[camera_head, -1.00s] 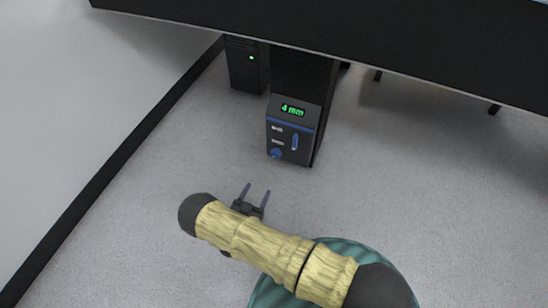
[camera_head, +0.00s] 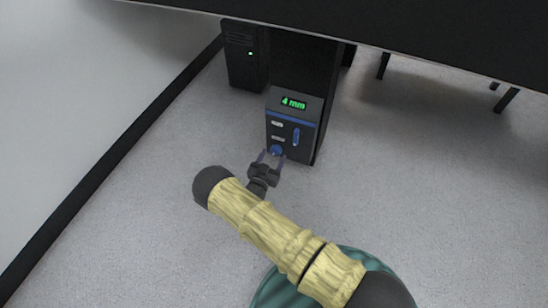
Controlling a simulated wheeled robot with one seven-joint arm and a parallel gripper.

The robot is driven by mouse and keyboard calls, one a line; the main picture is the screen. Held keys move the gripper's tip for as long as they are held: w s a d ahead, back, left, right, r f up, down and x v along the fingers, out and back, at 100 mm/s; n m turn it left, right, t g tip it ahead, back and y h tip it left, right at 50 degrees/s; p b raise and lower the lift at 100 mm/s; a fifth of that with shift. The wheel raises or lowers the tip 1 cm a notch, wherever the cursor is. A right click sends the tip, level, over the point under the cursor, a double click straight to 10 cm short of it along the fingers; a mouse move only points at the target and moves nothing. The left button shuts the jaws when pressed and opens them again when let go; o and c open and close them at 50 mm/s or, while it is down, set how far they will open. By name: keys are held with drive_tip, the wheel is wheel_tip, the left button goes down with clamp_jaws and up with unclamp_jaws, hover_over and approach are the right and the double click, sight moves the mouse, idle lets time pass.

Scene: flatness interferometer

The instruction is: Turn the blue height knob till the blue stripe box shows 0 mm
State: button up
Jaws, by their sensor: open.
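The blue stripe box (camera_head: 305,143) is a dark box with a blue stripe across its front, standing at the foot of a dark column. Its green display (camera_head: 293,103) reads 4 mm. The blue height knob (camera_head: 277,150) is low on the left of the front face. My gripper (camera_head: 271,158) is open, with its fingertips at the knob, one to each side of it in the picture. I cannot tell whether the fingers touch the knob. The gripper hides the lower edge of the box there.
A blue upright handle (camera_head: 296,136) and two pale labels are also on the front face. A black computer case (camera_head: 244,62) with a green light stands behind to the left. A dark tabletop (camera_head: 400,40) overhangs above. The grey floor (camera_head: 420,200) to the right is clear.

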drive_tip(key=shift+x, duration=1.1)
drive_tip(key=shift+c, duration=0.4)
drive_tip(key=c, duration=0.9)
drive_tip(key=shift+n, duration=0.4)
drive_tip(key=n, duration=0.8)
drive_tip(key=shift+s+n, duration=0.1)
drive_tip(key=shift+n, duration=0.2)
